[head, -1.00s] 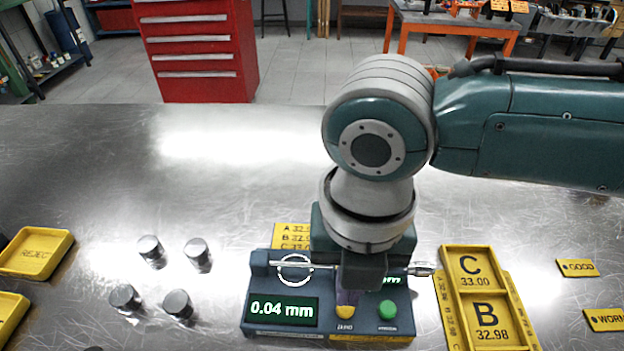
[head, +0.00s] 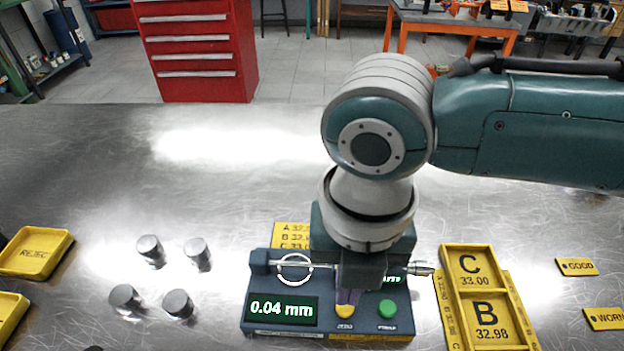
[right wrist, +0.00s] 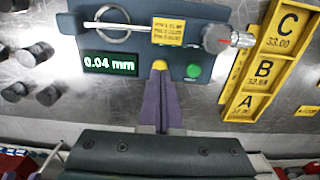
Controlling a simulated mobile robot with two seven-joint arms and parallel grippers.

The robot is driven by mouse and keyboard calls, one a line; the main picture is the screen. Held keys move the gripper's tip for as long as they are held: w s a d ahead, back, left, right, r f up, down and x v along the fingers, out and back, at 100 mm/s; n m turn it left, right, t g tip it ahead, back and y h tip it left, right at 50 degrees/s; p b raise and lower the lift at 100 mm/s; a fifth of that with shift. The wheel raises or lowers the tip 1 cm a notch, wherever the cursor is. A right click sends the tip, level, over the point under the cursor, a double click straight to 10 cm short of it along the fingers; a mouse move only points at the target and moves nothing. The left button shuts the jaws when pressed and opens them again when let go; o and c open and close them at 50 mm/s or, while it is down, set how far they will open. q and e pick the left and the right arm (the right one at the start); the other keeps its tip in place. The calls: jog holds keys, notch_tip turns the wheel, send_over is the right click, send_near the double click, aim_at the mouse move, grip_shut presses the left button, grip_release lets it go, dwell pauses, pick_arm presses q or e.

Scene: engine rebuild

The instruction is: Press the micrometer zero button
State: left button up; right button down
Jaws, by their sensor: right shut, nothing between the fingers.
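The micrometer station (head: 262,331) is a blue-grey block on the metal bench. Its display (head: 283,309) reads 0.04 mm. A yellow button (head: 345,312), with a small label that looks like ZERO, sits right of the display; a green button (head: 387,309) is further right. My right gripper (head: 346,302) points down at the yellow button, shut and empty. In the right wrist view its purple fingertips (right wrist: 160,76) meet the edge of the yellow button (right wrist: 159,65). I cannot tell whether they press it. A ring (head: 295,268) sits on the micrometer's measuring rod. My left gripper is not in view.
Several dark cylinders (head: 151,251) stand on the bench to the left. A yellow REJECT tray (head: 58,262) is at the far left. A yellow rack labelled C and B (head: 444,262) stands close right of the station. GOOD (head: 577,267) and WORN (head: 605,319) tags lie farther right.

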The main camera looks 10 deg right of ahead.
dwell(0.6)
jog(key=shift+f+b, duration=1)
jog(key=shift+f, duration=0.2)
jog(key=shift+d+f, duration=0.15)
jog(key=shift+f, duration=0.15)
notch_tip(320, 180, up, 2)
jog(key=shift+r+p, duration=0.2)
jog(key=shift+p, duration=0.95)
notch_tip(320, 180, up, 4)
jog(key=p, duration=0.4)
jog(key=shift+f, duration=0.1)
jog(key=shift+a, duration=0.2)
